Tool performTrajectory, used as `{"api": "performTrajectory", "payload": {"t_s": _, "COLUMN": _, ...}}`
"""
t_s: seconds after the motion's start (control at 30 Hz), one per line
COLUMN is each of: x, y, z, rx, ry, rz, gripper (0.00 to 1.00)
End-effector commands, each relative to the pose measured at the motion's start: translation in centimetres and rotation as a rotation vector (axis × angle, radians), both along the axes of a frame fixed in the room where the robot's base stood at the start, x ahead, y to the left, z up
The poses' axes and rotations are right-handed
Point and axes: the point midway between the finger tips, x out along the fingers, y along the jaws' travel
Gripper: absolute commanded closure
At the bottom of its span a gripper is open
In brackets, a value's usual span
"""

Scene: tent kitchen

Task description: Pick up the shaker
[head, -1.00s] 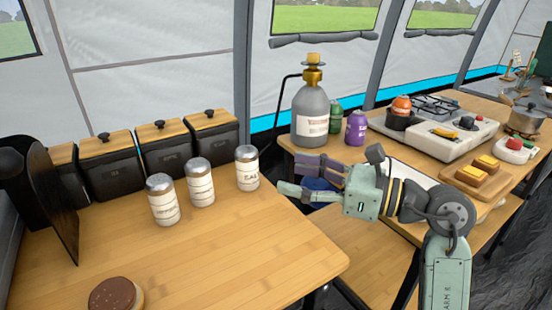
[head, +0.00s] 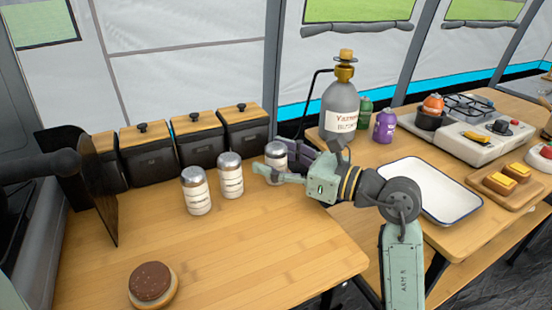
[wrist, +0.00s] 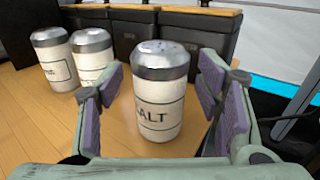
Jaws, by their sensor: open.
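Three white shakers with silver tops stand upright in a row on the wooden table: the left one (head: 196,192), the middle one (head: 230,176) and the right one (head: 276,153). The right shaker, labelled "SALT", is large in the wrist view (wrist: 160,100). My gripper (head: 274,165) is open, its fingers around the right shaker in the head view, partly hiding its lower part. In the wrist view, my gripper (wrist: 165,110) has one finger on each side of the salt shaker, with gaps visible. The other two shakers stand to its left.
Black canisters with wooden lids (head: 196,138) stand behind the shakers. A chocolate-topped round item (head: 152,284) lies at the front. A grey gas bottle (head: 340,108) and white tray (head: 447,215) are on the right table.

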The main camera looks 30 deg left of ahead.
Motion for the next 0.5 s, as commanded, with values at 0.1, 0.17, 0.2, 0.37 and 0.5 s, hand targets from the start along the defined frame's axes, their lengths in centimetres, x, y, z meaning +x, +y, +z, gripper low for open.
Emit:
{"api": "performTrajectory", "payload": {"t_s": 0.1, "x": 0.01, "y": 0.00, "z": -0.06, "rx": 0.000, "ry": 0.000, "rz": 0.000, "gripper": 0.40}}
{"api": "performTrajectory", "payload": {"t_s": 0.17, "x": 0.01, "y": -0.01, "z": -0.05, "rx": 0.000, "ry": 0.000, "rz": 0.000, "gripper": 0.41}}
{"api": "performTrajectory", "payload": {"t_s": 0.2, "x": 0.01, "y": -0.01, "z": -0.05, "rx": 0.000, "ry": 0.000, "rz": 0.000, "gripper": 0.44}}
{"api": "performTrajectory", "payload": {"t_s": 0.37, "x": 0.01, "y": -0.02, "z": -0.05, "rx": 0.000, "ry": 0.000, "rz": 0.000, "gripper": 0.54}}
{"api": "performTrajectory", "payload": {"t_s": 0.5, "x": 0.00, "y": -0.03, "z": -0.04, "rx": 0.000, "ry": 0.000, "rz": 0.000, "gripper": 0.64}}
